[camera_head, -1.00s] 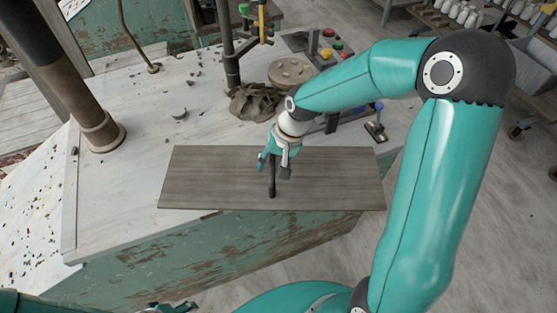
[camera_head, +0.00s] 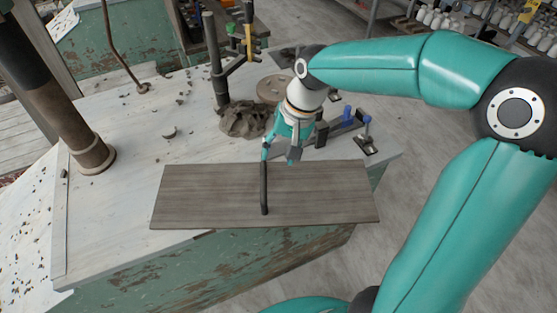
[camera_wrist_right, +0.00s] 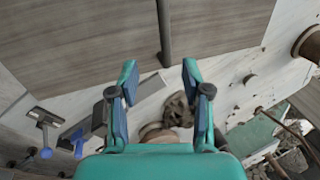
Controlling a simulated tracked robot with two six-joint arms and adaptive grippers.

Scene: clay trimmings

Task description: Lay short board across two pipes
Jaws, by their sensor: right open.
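A grey-brown wooden board (camera_head: 205,195) lies flat along the front of the pale worktop and covers its near right corner. The board (camera_wrist_right: 90,40) and rod (camera_wrist_right: 165,30) also fill the top of the right wrist view. My right gripper (camera_head: 279,156) is open and empty behind the board's far edge; its fingers (camera_wrist_right: 160,70) are apart from the rod. I cannot make out two pipes under the board. My left gripper is not in view.
A brown post (camera_head: 70,120) stands at the left of the worktop (camera_head: 115,190), and a dark post (camera_head: 215,65) stands at the back. A clay lump (camera_head: 243,120) and a round wooden disc (camera_head: 273,88) lie behind my gripper.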

